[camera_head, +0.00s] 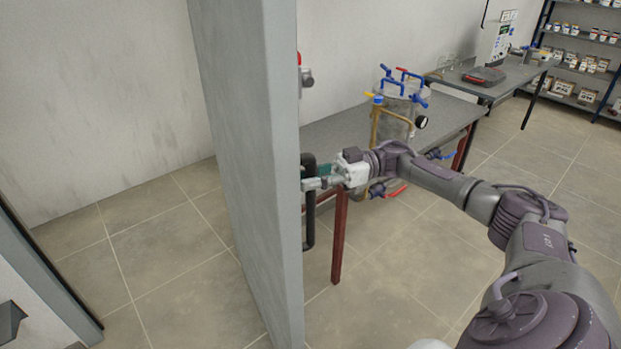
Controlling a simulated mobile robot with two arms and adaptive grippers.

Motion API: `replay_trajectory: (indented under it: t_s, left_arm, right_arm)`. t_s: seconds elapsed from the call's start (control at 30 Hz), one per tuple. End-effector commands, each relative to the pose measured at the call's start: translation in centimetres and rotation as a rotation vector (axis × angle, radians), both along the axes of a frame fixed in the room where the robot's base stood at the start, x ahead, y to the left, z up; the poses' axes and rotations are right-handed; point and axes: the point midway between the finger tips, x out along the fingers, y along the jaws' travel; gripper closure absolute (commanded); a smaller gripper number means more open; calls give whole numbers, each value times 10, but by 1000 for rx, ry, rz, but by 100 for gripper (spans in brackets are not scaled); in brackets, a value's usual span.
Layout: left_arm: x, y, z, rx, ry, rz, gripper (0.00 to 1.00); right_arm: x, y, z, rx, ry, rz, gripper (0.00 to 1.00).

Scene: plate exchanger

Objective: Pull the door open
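The door (240,150) is a tall pale grey slab, seen nearly edge-on in the head view, with floor visible on both sides of it. A black vertical bar handle (309,225) is mounted on its right-hand face. My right gripper (312,184) is at the upper part of the handle, and its pale fingers lie across the bar. I cannot tell how far the fingers are closed around it. My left gripper is not in view.
A grey workbench (340,131) with reddish legs stands behind the handle side. A vessel with blue and red valves (398,100) stands beside it. A further table (515,78) and shelves (585,50) are at the back right. Tiled floor left of the door is clear.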

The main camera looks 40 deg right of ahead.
Motion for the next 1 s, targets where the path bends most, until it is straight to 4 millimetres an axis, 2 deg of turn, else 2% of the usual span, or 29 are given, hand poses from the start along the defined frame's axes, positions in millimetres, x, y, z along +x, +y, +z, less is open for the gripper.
replay_trajectory:
  t_s: [0.03, 0.17, 0.47, 0.57, 0.67, 1.0]
  left_arm:
    - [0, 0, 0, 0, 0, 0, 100]
    - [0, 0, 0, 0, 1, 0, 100]
    - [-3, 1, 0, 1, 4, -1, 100]
    - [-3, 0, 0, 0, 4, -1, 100]
    - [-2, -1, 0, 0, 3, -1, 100]
    - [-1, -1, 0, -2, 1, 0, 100]
  right_arm:
    - [-1, 0, -4, -7, 6, 3, 72]
    - [-1, 0, -2, -5, 4, 2, 50]
    - [0, -1, -1, -2, 1, 0, 50]
    - [-2, -7, -1, -3, 2, -2, 50]
    - [-5, -21, -1, -3, 2, -4, 50]
    - [-25, -89, 0, -3, 0, -4, 50]
